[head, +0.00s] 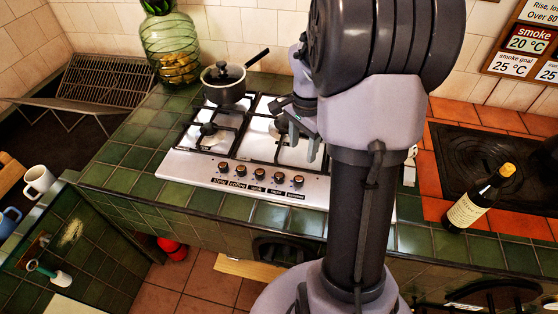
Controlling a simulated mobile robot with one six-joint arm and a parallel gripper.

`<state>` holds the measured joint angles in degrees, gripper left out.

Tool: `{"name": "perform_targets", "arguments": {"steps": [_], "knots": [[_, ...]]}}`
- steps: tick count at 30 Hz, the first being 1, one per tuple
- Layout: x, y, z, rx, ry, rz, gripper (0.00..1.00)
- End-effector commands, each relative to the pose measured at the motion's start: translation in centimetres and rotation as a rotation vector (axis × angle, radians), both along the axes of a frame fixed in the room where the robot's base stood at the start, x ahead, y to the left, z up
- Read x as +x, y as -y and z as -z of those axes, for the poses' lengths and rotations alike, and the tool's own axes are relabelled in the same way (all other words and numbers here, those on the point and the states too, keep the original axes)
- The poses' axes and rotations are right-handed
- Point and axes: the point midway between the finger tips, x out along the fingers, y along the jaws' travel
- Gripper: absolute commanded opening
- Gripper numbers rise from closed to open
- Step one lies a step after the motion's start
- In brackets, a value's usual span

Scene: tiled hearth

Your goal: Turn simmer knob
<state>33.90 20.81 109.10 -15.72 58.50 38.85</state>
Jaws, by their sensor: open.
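A steel gas hob (180,162) is set into the green tiled counter. Its front strip carries a row of several dark round knobs, including a left one (221,168), a middle one (259,174) and a right one (298,180). Each has a small dark label below it. The lettering is too small for me to tell surely which knob is simmer. My gripper (302,150) is open and empty, with its fingers pointing down over the right side of the hob, behind the right knobs in the picture. It appears apart from the knobs. My arm hides the hob's right edge.
A lidded pan (224,85) stands on the back left burner, its handle pointing right. A green glass jar (169,48) and a wire rack (105,82) are behind left. Mugs (39,181) are far left.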

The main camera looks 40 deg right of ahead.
Motion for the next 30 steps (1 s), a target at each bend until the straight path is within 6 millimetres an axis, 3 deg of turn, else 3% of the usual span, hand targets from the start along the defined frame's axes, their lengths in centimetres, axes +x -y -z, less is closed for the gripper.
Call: {"name": "perform_targets", "arguments": {"steps": [1, 6, 12, 17, 25, 26, 30], "knots": [[-0.1, -0.1, 2.2, 0.004, -0.004, -0.001, 0.52], [0.0, -0.2, 7.5, 0.003, -0.003, -0.003, 0.52], [0.0, -0.2, 12.2, 0.003, -0.002, -0.003, 0.52], [0.0, -0.2, 13.8, 0.002, -0.001, -0.003, 0.52], [0.1, -0.1, 13.9, 0.001, 0.001, -0.004, 0.52], [0.1, -0.1, 13.9, 0.001, 0.001, -0.004, 0.5], [0.1, -0.1, 13.9, 0.001, 0.0, -0.004, 0.23]]}}
